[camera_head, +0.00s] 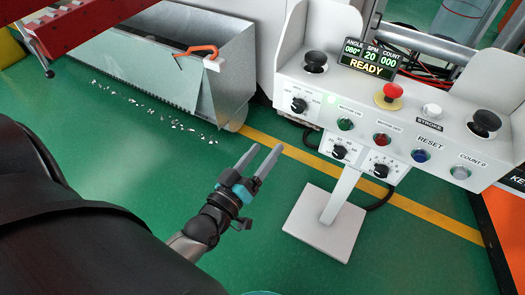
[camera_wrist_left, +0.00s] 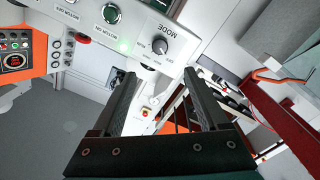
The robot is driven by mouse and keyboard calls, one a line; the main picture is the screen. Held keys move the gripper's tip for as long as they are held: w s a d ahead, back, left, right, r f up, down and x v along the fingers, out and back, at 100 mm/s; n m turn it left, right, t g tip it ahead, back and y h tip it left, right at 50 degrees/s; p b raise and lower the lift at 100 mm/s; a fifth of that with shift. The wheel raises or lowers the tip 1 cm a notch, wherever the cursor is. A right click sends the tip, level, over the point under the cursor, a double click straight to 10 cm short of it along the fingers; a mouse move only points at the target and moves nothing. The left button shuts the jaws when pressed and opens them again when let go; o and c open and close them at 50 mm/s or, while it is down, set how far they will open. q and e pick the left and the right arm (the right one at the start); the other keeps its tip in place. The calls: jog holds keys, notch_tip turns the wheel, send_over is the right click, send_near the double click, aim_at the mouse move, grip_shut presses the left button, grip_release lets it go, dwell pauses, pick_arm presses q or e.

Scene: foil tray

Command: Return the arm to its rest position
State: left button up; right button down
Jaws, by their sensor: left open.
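My left gripper (camera_head: 258,160) is open and empty in the head view. It is held above the green floor, left of the control stand's post, with its two grey fingers pointing up and to the right. In the left wrist view the two dark fingers of my left gripper (camera_wrist_left: 158,98) are spread apart with nothing between them. Beyond them is the underside and front of the control panel, with the MODE knob (camera_wrist_left: 160,46). My right gripper is not in view.
A white control panel (camera_head: 430,165) on a post with a square base (camera_head: 325,225) stands at the right; its display reads READY. A grey metal bin (camera_head: 225,85) with an orange-handled hook (camera_head: 197,50) stands at the back. Metal scraps (camera_head: 150,110) lie on the floor.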

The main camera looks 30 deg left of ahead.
pick_arm(q)
jog(key=s+f+m+g+p, duration=0.1)
jog(key=s+f+m+g, duration=0.25)
jog(key=f, duration=0.85)
jog(key=s+f+m+g+p, duration=0.15)
jog(key=s+f+g, duration=0.3)
jog(key=f, duration=0.75)
jog(key=s+a+f+m+g, duration=0.1)
jog(key=s+f+g, duration=0.3)
jog(key=s, duration=0.5)
jog(key=s+a+f+m+g+y+p, duration=0.1)
jog(key=s+a+f+m+g, duration=0.1)
jog(key=s+f, duration=0.6)
jog(key=shift+s+f+m+g, duration=0.25)
jog(key=shift+s+m+g, duration=0.25)
jog(key=shift+g, duration=0.4)
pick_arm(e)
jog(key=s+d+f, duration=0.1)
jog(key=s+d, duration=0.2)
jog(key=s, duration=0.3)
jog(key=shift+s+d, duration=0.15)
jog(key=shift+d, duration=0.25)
